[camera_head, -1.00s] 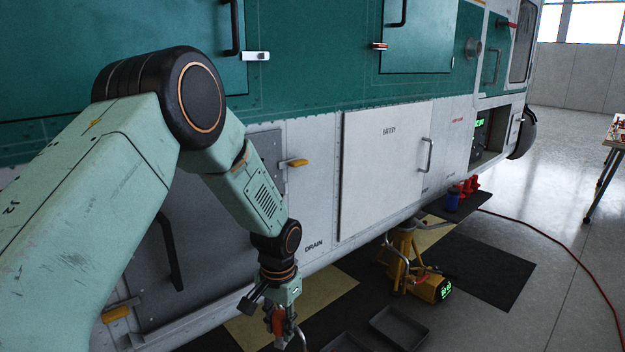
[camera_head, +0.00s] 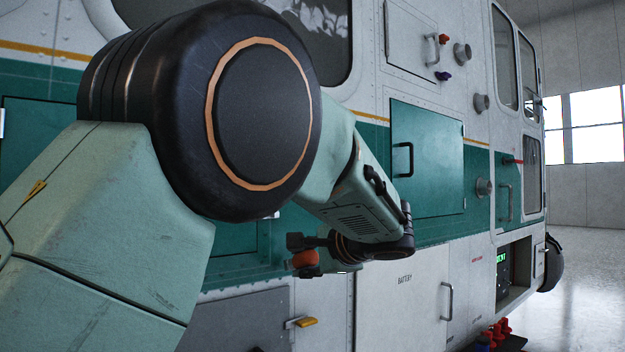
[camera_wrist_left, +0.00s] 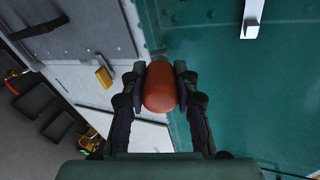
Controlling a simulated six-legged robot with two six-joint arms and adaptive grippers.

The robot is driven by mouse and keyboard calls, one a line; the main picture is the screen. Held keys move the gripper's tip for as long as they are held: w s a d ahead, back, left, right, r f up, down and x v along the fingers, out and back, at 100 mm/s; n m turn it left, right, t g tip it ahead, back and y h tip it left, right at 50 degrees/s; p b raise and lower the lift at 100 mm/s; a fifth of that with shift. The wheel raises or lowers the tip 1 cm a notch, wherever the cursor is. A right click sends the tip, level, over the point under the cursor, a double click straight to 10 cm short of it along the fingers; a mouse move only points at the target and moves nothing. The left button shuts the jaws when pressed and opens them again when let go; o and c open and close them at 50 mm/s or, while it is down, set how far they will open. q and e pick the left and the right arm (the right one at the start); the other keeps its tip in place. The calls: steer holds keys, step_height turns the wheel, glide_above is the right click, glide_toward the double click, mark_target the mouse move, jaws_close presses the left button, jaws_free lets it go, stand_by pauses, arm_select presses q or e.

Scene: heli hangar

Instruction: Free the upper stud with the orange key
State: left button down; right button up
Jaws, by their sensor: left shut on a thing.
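My left gripper (camera_head: 300,248) is raised in front of the green band of the aircraft's side, its jaws pointing left. It is shut on the orange key (camera_head: 304,259), which shows as a rounded orange-red handle (camera_wrist_left: 160,88) between the fingers in the left wrist view. The rest of the key is hidden. Behind it in that view are the green panel and a white latch (camera_wrist_left: 252,18), apart from the key. I cannot tell which fitting is the upper stud. My right gripper is not in view.
The battery door (camera_head: 402,298) and a green door (camera_head: 428,160) with handles are to the right. A red knob (camera_head: 445,38) and a blue knob (camera_head: 443,76) are higher up.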

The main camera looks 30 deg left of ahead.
arm_select(q)
steer(key=s+d+r+y, duration=0.1)
steer(key=r+y, duration=0.1)
steer(key=r, duration=0.9)
steer(key=s+r+t+y+p, duration=0.1)
steer(key=s+r+y, duration=0.1)
steer(key=r, duration=0.9)
steer(key=shift+s+d+n, duration=0.25)
steer(key=shift+d+n, duration=0.15)
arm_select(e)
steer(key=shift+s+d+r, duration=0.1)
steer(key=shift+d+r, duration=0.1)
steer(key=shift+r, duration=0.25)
arm_select(q)
steer(key=shift+a+r, duration=0.1)
steer(key=shift+a, duration=0.1)
steer(key=shift+a, duration=0.3)
